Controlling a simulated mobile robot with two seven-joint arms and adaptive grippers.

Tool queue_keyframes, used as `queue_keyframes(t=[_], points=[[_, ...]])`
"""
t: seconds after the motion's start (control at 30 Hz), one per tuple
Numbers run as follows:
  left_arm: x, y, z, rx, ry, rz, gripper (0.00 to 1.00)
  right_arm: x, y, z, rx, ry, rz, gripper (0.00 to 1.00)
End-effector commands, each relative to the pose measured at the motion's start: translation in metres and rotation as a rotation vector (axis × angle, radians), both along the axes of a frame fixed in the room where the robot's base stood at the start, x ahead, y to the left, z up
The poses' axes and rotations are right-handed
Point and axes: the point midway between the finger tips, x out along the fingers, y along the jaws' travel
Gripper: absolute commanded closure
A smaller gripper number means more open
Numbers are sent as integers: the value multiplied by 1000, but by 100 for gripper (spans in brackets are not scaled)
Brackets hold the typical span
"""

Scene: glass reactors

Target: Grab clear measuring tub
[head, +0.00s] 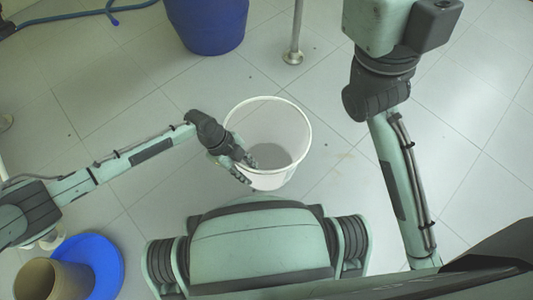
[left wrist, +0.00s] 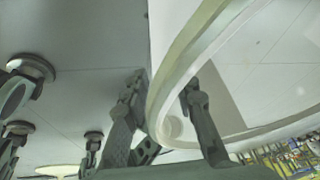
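The clear measuring tub (head: 268,125) is a round, translucent bucket with a pale rim, standing upright on the tiled floor in the middle of the head view. My left gripper (head: 251,172) is at its lower left rim. One finger is over the inside and the other is outside. In the left wrist view the tub's thick rim (left wrist: 182,68) passes between the two spread fingers of my left gripper (left wrist: 164,92). The fingers look apart, with the wall between them; firm contact is not visible. My right arm shows at the right, but its gripper is not in view.
A dark blue bin (head: 207,25) stands at the top, beside a metal post (head: 295,40). A blue round container (head: 103,262) and a brown cylinder (head: 45,280) are at the lower left. A blue hose (head: 70,15) lies at upper left. Floor around the tub is clear.

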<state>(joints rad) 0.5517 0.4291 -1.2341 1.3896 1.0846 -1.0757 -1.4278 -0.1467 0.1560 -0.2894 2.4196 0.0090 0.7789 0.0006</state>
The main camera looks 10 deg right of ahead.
Motion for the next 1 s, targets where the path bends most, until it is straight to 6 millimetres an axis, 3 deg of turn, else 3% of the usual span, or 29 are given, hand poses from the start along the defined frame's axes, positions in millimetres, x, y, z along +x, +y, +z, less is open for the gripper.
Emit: queue_keyframes(t=[0.1,0.3,1.0], points=[[0,0,1,0,0,0,75,0,0,1,0,1,0,34],[0,0,1,0,0,0,99,0,0,1,0,1,0,34],[1,0,3,-2,-3,0,100,0,0,1,0,1,-1,34]])
